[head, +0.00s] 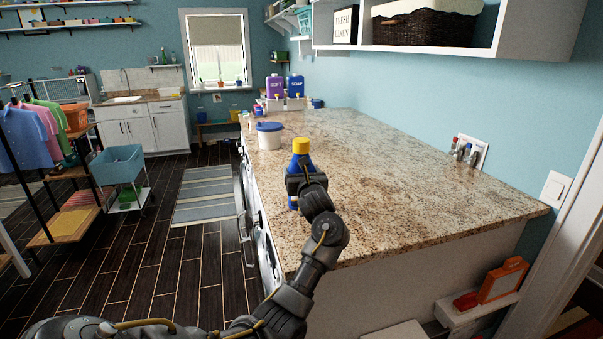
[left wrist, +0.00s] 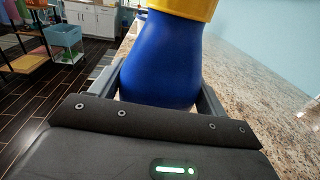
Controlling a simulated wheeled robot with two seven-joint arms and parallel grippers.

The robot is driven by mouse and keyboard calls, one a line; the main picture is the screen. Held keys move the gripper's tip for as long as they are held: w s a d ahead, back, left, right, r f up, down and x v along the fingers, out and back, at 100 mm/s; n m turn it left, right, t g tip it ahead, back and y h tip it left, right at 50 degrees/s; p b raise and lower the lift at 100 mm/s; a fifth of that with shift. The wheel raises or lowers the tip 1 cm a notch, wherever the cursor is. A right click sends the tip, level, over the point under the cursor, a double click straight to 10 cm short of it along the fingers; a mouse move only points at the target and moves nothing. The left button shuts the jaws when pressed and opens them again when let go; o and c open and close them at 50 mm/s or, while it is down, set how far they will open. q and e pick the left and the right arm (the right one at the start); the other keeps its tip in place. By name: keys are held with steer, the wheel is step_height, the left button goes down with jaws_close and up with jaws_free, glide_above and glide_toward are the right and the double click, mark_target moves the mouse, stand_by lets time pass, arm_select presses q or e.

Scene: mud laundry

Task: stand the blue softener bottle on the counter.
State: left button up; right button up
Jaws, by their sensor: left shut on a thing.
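The blue softener bottle (head: 300,162) with a yellow cap is upright at the left edge of the granite counter (head: 390,170). My left gripper (head: 304,182) is shut on the bottle's body. In the left wrist view the blue bottle (left wrist: 162,62) fills the space between the two fingers of the left gripper (left wrist: 160,95). The bottle's base is mostly hidden behind the gripper, so I cannot tell whether it touches the counter. My right gripper is in neither view.
A white tub with a blue lid (head: 269,136) stands farther back on the counter. A purple container (head: 274,87) and a blue one (head: 295,86) are at the far end. The counter to the right of the bottle is clear. A wall shelf (head: 410,45) overhangs the back.

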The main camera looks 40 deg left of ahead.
arm_select(q)
steer(key=o, duration=1.2)
steer(key=shift+c, duration=0.2)
steer(key=o, duration=0.4)
steer(key=shift+s, duration=0.1)
steer(key=shift+r+p, duration=0.25)
steer(key=shift+p, duration=0.1)
steer(key=b+v, duration=0.4)
steer(key=v, duration=0.8)
steer(key=shift+f, duration=0.1)
